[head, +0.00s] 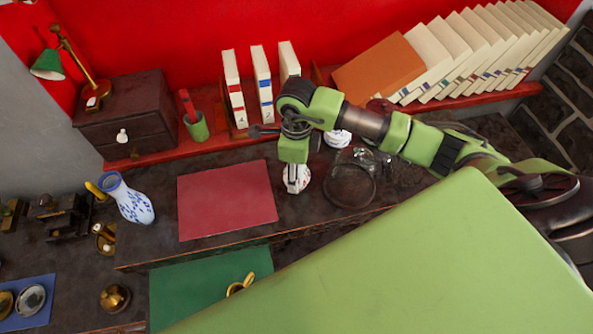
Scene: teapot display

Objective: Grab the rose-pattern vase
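A small white piece with red markings (297,180), which looks like the rose-pattern vase, stands on the dark desk just right of the red mat. My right arm comes in from the right, and its wrist and gripper (294,158) point down directly over this vase. They hide its upper part. The fingers cannot be made out, so I cannot tell whether they are open or closed, or touching the vase. My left gripper is not in view.
A clear glass vessel (350,184) stands close right of the vase, with a white piece (338,138) behind. Books (263,85) line the back shelf. A green mat (205,287) lies in front.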

